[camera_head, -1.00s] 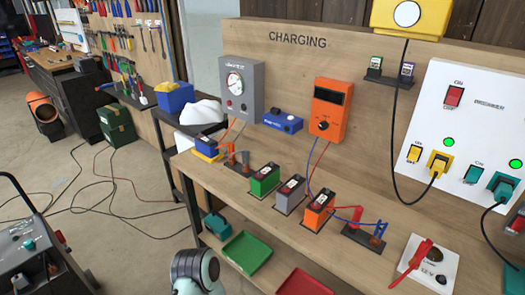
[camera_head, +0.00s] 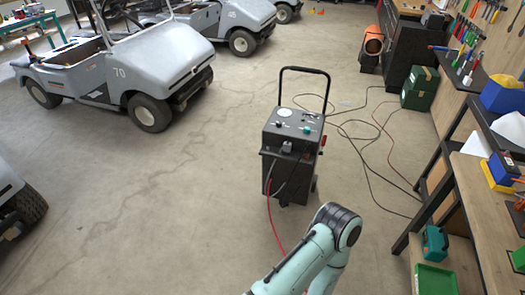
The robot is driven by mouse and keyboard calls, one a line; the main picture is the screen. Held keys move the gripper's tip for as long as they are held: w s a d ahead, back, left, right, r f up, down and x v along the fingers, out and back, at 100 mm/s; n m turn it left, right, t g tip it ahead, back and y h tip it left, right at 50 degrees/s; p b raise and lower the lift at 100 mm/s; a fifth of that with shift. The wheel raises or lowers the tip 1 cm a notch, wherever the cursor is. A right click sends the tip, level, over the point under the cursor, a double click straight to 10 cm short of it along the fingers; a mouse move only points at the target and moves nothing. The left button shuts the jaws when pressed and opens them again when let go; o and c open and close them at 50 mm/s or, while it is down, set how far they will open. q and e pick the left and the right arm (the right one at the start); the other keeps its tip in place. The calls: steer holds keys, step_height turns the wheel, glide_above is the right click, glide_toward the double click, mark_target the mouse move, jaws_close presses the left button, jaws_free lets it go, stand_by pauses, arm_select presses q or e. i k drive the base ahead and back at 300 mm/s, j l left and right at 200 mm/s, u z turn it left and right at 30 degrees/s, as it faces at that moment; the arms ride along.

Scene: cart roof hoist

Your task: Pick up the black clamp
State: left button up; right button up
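A black wheeled charger cart (camera_head: 292,160) with a tall handle stands on the floor in the middle of the head view. A small dark piece (camera_head: 287,147) sits at the upper front of the cart; it may be the black clamp, but it is too small to tell. A red piece (camera_head: 323,141) shows at the cart's right side. A red cable (camera_head: 269,215) hangs from the cart's front to the floor. One of my arms comes in from the bottom, and only its pale green links and dark joint show. Neither of my grippers is in view.
Grey golf carts (camera_head: 145,62) stand at the upper left. Cables (camera_head: 365,165) lie on the floor right of the charger cart. A wooden workbench (camera_head: 470,205) with a green tray (camera_head: 436,279) below it runs along the right. The floor left of the charger cart is clear.

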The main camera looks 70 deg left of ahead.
mark_target(307, 153)
steer(key=u, duration=2)
steer(key=z, duration=3.5)
steer(key=u, duration=3.5)
